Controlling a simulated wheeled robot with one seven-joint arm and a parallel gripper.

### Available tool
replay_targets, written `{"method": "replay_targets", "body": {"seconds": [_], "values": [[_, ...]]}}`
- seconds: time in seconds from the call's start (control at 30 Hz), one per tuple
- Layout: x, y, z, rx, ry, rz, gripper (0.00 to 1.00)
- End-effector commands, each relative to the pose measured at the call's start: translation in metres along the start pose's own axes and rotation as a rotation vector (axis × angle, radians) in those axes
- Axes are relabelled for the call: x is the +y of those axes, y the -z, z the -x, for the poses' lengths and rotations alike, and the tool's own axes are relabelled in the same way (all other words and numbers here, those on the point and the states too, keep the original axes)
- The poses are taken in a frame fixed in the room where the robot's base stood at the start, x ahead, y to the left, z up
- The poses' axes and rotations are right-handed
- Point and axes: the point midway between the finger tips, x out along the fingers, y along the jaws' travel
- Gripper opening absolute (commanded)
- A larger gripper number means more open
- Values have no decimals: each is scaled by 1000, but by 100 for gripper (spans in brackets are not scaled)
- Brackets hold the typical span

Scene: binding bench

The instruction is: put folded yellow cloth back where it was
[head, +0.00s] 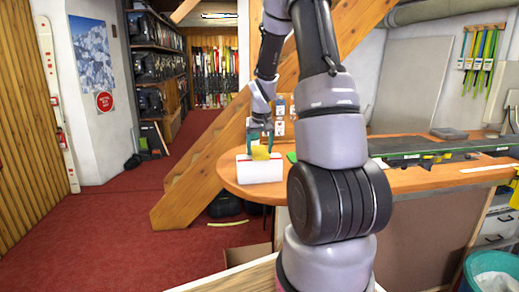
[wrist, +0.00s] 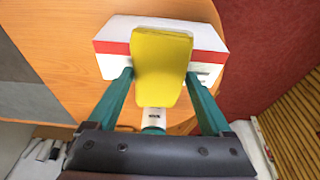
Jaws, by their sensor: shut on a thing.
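The folded yellow cloth (wrist: 160,62) is between the fingertips of my gripper (wrist: 159,76), which is shut on it by its two side edges. In the head view the cloth (head: 260,153) shows just under my gripper (head: 260,139). A white box with a red band (head: 260,173) is directly behind and below the cloth, at the rounded left end of the wooden bench (head: 234,165). The cloth covers the middle of the box in the wrist view. I cannot tell whether the cloth touches the box.
A small green thing (head: 292,157) lies right of the box, partly hidden by my arm. Several bottles (head: 280,116) stand behind. A ski (head: 440,150) lies along the bench at right. Left of the bench are a slanted wooden beam (head: 200,175) and open red carpet (head: 110,225).

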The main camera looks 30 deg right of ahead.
Motion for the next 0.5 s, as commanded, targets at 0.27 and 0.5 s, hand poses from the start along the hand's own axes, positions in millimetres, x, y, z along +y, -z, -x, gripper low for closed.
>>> {"method": "replay_targets", "body": {"seconds": [0.27,0.5], "values": [[0,0,-2,0,0,0,32],[0,0,-2,0,0,0,100]]}}
